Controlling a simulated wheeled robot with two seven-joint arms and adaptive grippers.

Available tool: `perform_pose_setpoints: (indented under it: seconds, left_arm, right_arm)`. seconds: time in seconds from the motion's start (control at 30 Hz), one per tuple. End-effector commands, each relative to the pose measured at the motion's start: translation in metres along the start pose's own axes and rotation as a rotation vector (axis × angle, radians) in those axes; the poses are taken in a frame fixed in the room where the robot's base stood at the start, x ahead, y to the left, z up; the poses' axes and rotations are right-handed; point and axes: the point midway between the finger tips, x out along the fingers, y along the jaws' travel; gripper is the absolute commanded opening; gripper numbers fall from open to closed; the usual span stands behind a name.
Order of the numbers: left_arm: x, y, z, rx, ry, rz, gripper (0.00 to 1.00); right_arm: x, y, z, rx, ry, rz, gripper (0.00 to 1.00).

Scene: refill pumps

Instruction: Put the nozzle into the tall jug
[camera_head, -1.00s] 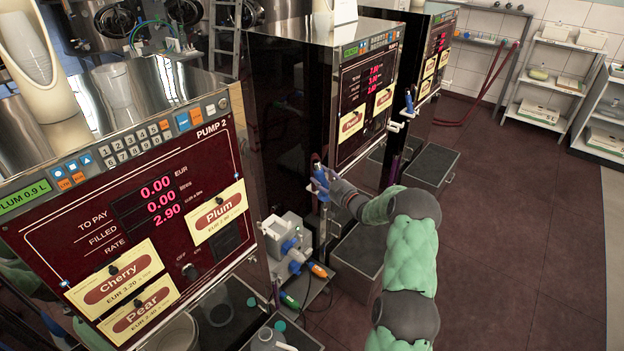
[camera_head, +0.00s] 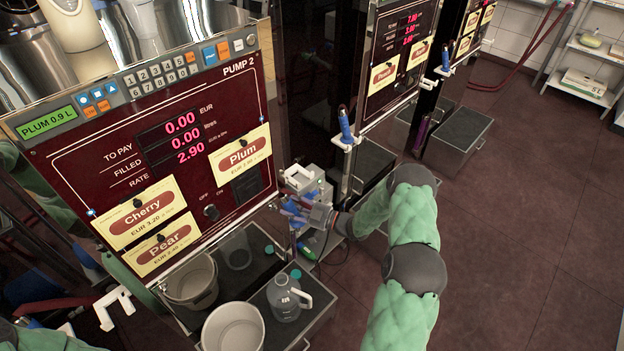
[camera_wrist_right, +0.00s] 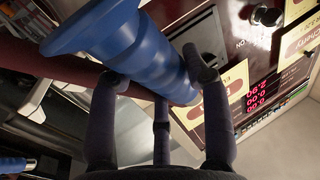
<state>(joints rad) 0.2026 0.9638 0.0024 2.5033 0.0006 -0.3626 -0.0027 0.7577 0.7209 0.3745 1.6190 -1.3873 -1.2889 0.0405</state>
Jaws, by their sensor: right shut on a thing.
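My right gripper (camera_head: 322,214) is shut on a blue nozzle (camera_wrist_right: 125,45) beside pump 2's right edge; the fingers close around its blue body in the right wrist view. The nozzle's tip is not clear in either view. A grey jug with a side handle (camera_head: 285,300) stands upright on the low shelf below and left of the gripper, apart from the nozzle. A clear container (camera_head: 237,252) stands behind it. I cannot tell for certain which vessel is the tall jug. Green left arm parts show at the left edge, but my left gripper does not show.
Two open buckets stand below pump 2's panel (camera_head: 190,150): one at the back (camera_head: 192,284), one in front (camera_head: 233,330). A grey box (camera_head: 303,178) is close to my right gripper. Another blue nozzle (camera_head: 345,126) sits in a white holder. The floor at right is clear.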

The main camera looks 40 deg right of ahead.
Motion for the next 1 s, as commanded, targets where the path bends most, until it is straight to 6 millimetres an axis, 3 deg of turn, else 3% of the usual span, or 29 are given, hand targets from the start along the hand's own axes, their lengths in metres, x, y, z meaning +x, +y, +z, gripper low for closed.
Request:
perform_pose_setpoints:
  seconds: [0.03, 0.2, 0.4, 0.6, 1.0]
  left_arm:
    - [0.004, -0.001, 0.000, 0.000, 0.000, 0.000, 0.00]
    - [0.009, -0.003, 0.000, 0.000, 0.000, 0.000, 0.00]
    - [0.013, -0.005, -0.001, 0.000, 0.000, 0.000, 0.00]
    - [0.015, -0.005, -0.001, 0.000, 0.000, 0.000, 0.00]
    - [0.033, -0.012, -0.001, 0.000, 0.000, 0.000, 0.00]
  right_arm:
    - [0.003, -0.022, 0.006, 0.004, 0.005, -0.042, 0.09]
    - [0.007, -0.086, 0.015, 0.003, 0.015, -0.167, 0.09]
    - [0.006, -0.135, 0.018, 0.001, 0.024, -0.262, 0.09]
    - [0.004, -0.151, 0.020, 0.000, 0.026, -0.293, 0.09]
    - [0.005, -0.153, 0.047, 0.000, 0.026, -0.292, 0.09]
